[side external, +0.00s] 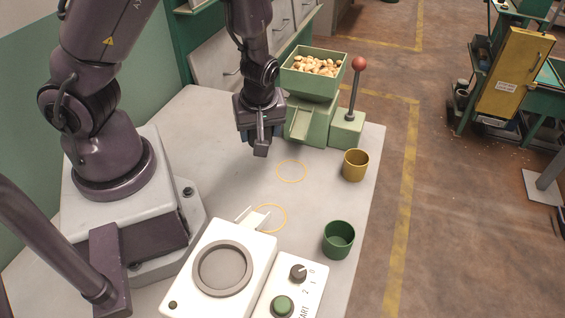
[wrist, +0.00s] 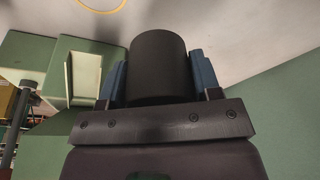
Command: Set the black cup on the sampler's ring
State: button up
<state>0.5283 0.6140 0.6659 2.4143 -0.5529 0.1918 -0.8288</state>
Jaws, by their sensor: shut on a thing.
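The black cup (wrist: 158,52) is between the blue fingers of my gripper (wrist: 158,76) in the wrist view. My gripper is shut on it. In the side view my gripper (side external: 262,136) hangs over the table left of the green hopper, and the cup is mostly hidden there. A white machine (side external: 252,254) with a grey round plate and a short spout stands at the front. One thin yellow ring (side external: 285,218) is marked at its spout. Another yellow ring (side external: 291,181) lies before the hopper; I cannot tell from the pictures which ring is the sampler's.
The green hopper (side external: 309,85) holds nuts, with a red-knobbed lever (side external: 353,97) beside it. A yellow cup (side external: 356,166) and a green cup (side external: 338,240) stand near the right table edge. A control box (side external: 291,287) is at the front. Both yellow rings look empty.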

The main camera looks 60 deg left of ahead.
aim_at(292, 167)
jog(key=w+d+m+t, duration=0.1)
jog(key=w+d+m, duration=0.3)
jog(key=w+m, duration=0.15)
jog(key=shift+n+h, duration=0.3)
jog(key=shift+n, duration=0.05)
jog(key=shift+s+d+x, duration=0.1)
jog(key=shift+d+x, duration=0.1)
jog(key=shift+x, duration=1.15)
jog(key=shift+s+d+x, duration=0.1)
jog(key=shift+d+x, duration=0.1)
jog(key=shift+x, duration=1.1)
jog(key=shift+s+d+x, duration=0.1)
jog(key=shift+d+x, duration=0.1)
jog(key=shift+x, duration=1.15)
jog(key=shift+f, duration=0.4)
jog(key=o, duration=1.1)
jog(key=shift+f, duration=0.1)
jog(key=shift+c, duration=0.2)
